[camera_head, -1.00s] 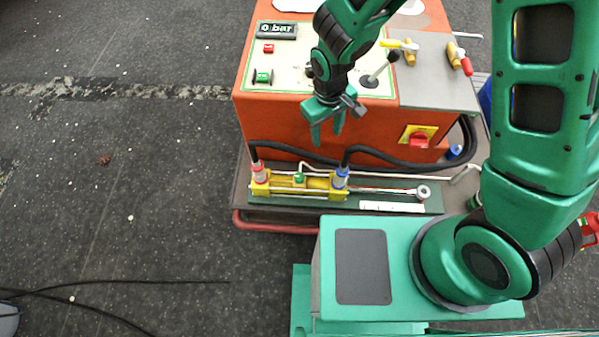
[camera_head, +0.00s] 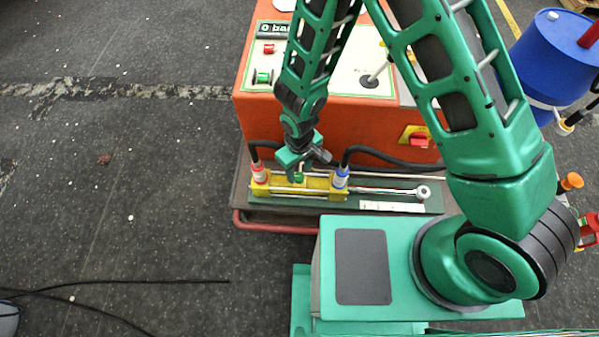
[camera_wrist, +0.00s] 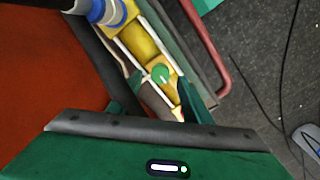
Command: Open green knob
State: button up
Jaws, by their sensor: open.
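The green knob (camera_head: 299,178) sits on the yellow hydraulic cylinder (camera_head: 318,187) at the front of the orange machine. In the wrist view the knob (camera_wrist: 160,73) shows as a round green cap on the yellow body. My gripper (camera_head: 296,175) is open and points down at the knob from just above. In the wrist view its fingers lie on either side close to the knob, with the knob near their tips. I cannot tell whether a finger touches it. In the head view the fingers partly hide the knob.
The orange machine (camera_head: 370,130) stands behind the cylinder, with a red switch on a yellow plate (camera_head: 416,138). Black hoses meet the cylinder at a red fitting (camera_head: 260,173) and a blue fitting (camera_head: 341,178). A blue barrel (camera_head: 550,62) stands at right. The floor at left is mostly clear.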

aim_at(300, 175)
jog(key=shift+f, duration=1.5)
jog(key=shift+c, duration=0.7)
jog(key=c, duration=0.9)
jog(key=n, duration=0.3)
jog(key=shift+n, duration=0.4)
jog(key=shift+w+n, duration=0.1)
jog(key=shift+n, duration=1.8)
jog(key=shift+d, duration=0.1)
